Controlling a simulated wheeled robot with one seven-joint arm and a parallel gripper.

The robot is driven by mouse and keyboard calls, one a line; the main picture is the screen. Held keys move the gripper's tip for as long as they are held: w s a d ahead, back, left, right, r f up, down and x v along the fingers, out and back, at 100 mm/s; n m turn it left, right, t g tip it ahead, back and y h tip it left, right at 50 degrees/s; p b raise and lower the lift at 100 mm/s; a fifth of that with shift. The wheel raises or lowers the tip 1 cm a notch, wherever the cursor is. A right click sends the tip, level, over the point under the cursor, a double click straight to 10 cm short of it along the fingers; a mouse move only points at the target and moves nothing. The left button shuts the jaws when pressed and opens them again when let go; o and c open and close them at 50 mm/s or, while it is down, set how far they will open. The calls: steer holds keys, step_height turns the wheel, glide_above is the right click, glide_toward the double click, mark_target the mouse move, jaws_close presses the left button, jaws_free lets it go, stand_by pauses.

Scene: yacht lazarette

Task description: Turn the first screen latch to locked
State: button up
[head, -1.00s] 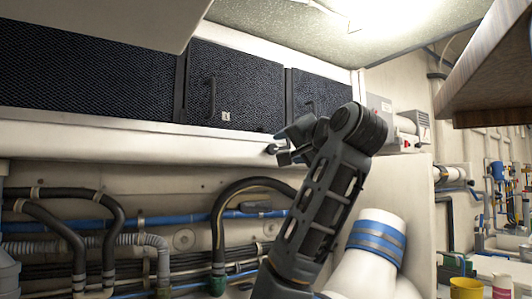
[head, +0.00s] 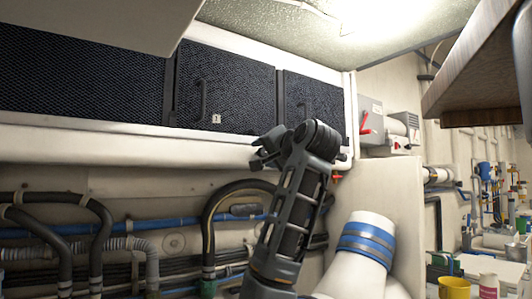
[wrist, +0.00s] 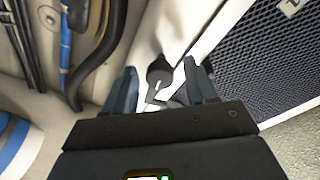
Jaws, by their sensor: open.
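The dark latch (wrist: 159,72) shows in the wrist view as a round knob with a short lever, on the pale ledge beside a mesh screen (wrist: 265,60). My gripper (wrist: 160,88) is open, with one finger on each side of the latch in the picture. I cannot tell whether either finger touches it. In the head view my gripper (head: 262,155) is at the pale ledge below the middle mesh screen (head: 235,90), which has a dark handle and a small numbered label. There the gripper hides the latch. The latch's exact setting is unclear.
Black hoses (head: 210,235) and blue pipes run along the wall below the ledge. A white cylinder with blue bands (head: 370,240) is at lower right. A grey box with a red lever (head: 370,118) is right of the screens. A wooden overhang (head: 480,70) is at upper right.

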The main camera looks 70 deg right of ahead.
jaws_close()
stand_by(0.3)
steer(key=shift+f, duration=0.1)
stand_by(0.4)
steer(key=n, duration=0.3)
steer(key=shift+s, duration=0.1)
steer(key=n+t, duration=0.1)
steer(key=n, duration=0.3)
steer(key=n+p, duration=0.1)
steer(key=n, duration=0.3)
steer(key=shift+d+f+n+t, duration=0.1)
steer(key=shift+d+n+t, duration=0.05)
steer(key=shift+n+t, duration=0.25)
steer(key=shift+n+t+y, duration=0.4)
steer(key=shift+n+y, duration=0.1)
steer(key=shift+n, duration=2.1)
